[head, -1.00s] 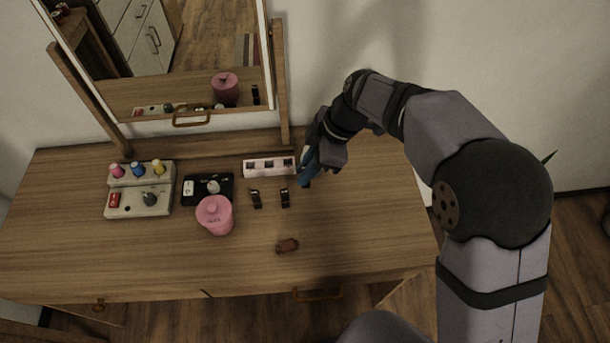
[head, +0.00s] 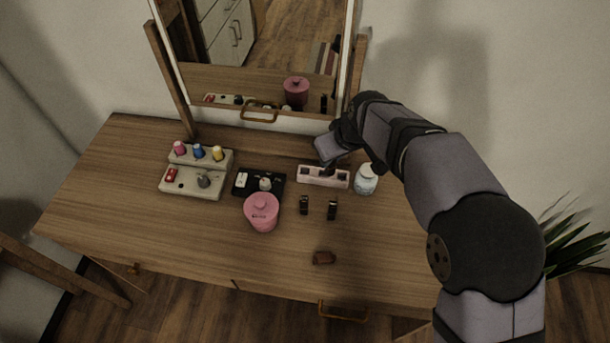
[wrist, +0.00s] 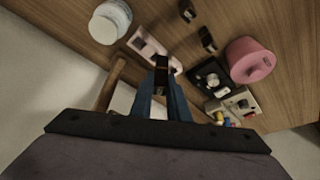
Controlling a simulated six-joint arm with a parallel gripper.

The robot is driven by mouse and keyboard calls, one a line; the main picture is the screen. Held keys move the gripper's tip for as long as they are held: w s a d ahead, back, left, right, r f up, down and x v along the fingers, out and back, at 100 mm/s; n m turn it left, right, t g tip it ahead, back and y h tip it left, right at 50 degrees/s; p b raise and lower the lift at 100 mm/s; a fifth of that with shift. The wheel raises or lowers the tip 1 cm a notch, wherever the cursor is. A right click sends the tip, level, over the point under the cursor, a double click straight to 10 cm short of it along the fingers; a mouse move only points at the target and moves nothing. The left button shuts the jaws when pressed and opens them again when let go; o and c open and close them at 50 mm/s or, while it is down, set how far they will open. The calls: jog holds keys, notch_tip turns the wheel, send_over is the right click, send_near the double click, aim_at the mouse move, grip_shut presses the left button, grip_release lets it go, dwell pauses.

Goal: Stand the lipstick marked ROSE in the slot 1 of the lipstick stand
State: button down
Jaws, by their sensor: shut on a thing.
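The lipstick stand (head: 322,182), a pale pink block with a row of dark slots, stands below the mirror. It also shows in the wrist view (wrist: 148,44). My gripper (head: 329,166) is over the stand in the head view. Its blue fingers (wrist: 161,85) are shut on a dark lipstick (wrist: 161,63), which overlaps the stand in the wrist view. I cannot read its marking, nor tell whether its lower end is inside a slot. Two other dark lipsticks (head: 304,205) (head: 332,210) stand in front of the stand.
A white jar (head: 366,180) stands close to the stand's right end. A pink lidded pot (head: 262,213), a black tray (head: 243,190) and a pale holder with colored knobs (head: 190,188) are on the left. The right of the tabletop is clear.

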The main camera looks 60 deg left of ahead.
aim_at(306, 167)
jog(key=s+a+r+m+t+h, duration=0.1)
jog(key=s+a+m+t, duration=0.1)
jog(key=a+m, duration=0.5)
jog(key=shift+a+r+t, duration=0.2)
jog(key=shift+a+t, duration=0.1)
jog(key=shift+a, duration=0.1)
jog(key=shift+f, duration=0.1)
jog(key=shift+f+p, duration=1.1)
jog(key=shift+f, duration=3.8)
jog(key=shift+f, duration=0.1)
jog(key=c, duration=1.7)
grip_release()
